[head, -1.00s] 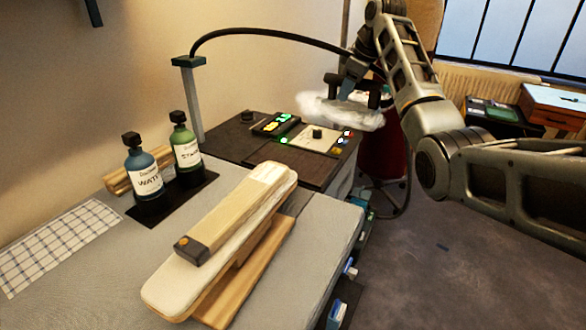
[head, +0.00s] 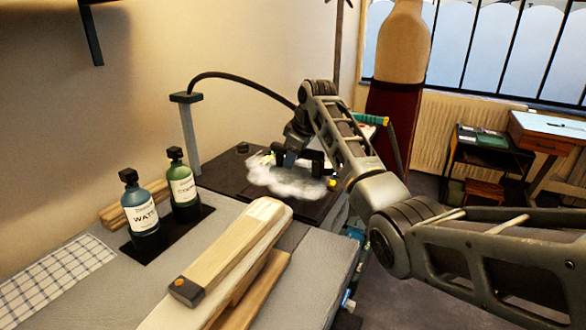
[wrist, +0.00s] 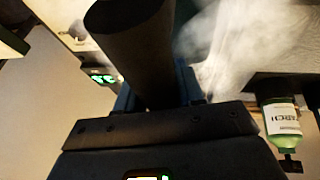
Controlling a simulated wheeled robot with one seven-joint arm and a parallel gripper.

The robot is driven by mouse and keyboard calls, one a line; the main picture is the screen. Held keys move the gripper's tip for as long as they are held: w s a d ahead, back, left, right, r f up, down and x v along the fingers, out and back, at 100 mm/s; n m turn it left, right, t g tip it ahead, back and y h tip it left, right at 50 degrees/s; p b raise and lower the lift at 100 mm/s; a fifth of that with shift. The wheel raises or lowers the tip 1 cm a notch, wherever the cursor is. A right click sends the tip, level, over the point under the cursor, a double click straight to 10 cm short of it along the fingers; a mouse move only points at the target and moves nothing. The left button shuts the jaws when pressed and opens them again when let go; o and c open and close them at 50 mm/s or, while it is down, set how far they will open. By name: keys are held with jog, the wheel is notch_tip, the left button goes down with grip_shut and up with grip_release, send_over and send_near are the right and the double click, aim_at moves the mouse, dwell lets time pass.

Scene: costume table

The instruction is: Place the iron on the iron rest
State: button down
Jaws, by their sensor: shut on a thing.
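My gripper (head: 291,160) is shut on the iron (head: 316,163) and holds it low over the dark-topped unit (head: 226,180) behind the ironing table. White steam surrounds the iron and hides its base, so I cannot tell whether it touches the surface. In the wrist view, a thick dark handle (wrist: 135,45) runs between the fingers. No iron rest can be made out clearly; the steam and my arm cover most of the unit's top.
Blue (head: 140,205) and green (head: 182,185) bottles stand on a black mat left of the unit. A wooden sleeve board (head: 235,250) lies in front. A black hose (head: 240,78) arches from a post (head: 187,130). A dress form (head: 402,60) stands behind.

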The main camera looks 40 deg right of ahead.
aim_at(294, 169)
jog(key=shift+w+a+f+p, duration=0.1)
jog(key=shift+f+p, duration=0.2)
jog(key=shift+f, duration=1.6)
jog(key=shift+f, duration=0.2)
jog(key=c, duration=0.7)
grip_release()
jog(key=shift+f, duration=0.1)
jog(key=v, duration=1.2)
jog(key=shift+b, duration=0.3)
